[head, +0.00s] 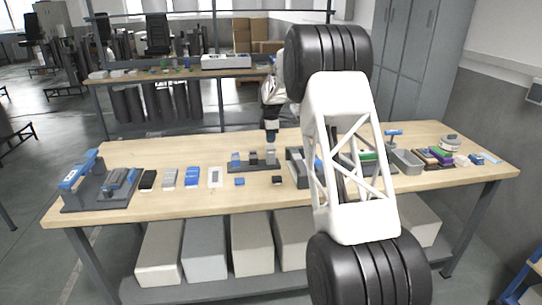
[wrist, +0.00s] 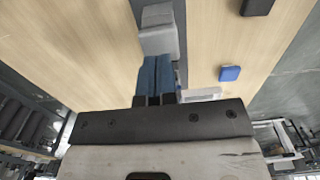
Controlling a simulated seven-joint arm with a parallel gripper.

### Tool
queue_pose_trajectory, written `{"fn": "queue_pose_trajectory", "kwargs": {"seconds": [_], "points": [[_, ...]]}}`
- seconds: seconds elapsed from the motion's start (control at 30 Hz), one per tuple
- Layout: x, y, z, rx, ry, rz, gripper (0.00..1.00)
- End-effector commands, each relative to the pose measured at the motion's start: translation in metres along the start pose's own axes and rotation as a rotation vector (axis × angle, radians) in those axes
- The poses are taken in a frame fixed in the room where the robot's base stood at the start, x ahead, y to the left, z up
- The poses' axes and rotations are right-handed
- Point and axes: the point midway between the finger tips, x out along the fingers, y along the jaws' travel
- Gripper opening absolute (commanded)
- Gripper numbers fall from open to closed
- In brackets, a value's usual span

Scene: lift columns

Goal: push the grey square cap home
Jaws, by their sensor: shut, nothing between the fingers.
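My gripper (head: 271,140) points down over the dark base (head: 243,168) that carries a row of short columns. Its two blue fingers (wrist: 157,72) are shut together and empty. A grey square-topped block (wrist: 158,38), which looks like the grey cap on its column, stands right at the fingertips in the wrist view. In the head view the rightmost grey column (head: 270,158) is just under the fingertips. I cannot tell whether they touch it, or how far down the cap sits. The fingers hide part of the block in the wrist view.
A blue square (head: 239,181) and a black square (head: 277,180) lie in front of the base. A white slotted plate (head: 215,177) lies to their left. A dark fixture (head: 297,168) stands to the right, partly behind my arm. The wooden table (head: 190,210) is bare along its front.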

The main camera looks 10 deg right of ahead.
Motion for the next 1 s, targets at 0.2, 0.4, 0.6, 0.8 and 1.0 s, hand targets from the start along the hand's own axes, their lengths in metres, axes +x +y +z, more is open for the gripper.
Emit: {"fn": "queue_pose_trajectory", "kwargs": {"seconds": [0.2,0.4,0.6,0.8,1.0], "points": [[0.000,0.000,0.000,0.000,0.000,0.000,0.00],[0.003,0.000,0.000,0.000,0.000,0.000,0.00],[0.007,0.000,0.000,0.000,0.000,0.000,0.00],[0.012,0.000,0.000,0.000,0.000,-0.001,0.00],[0.016,0.000,0.000,0.000,0.000,-0.001,0.00]]}}
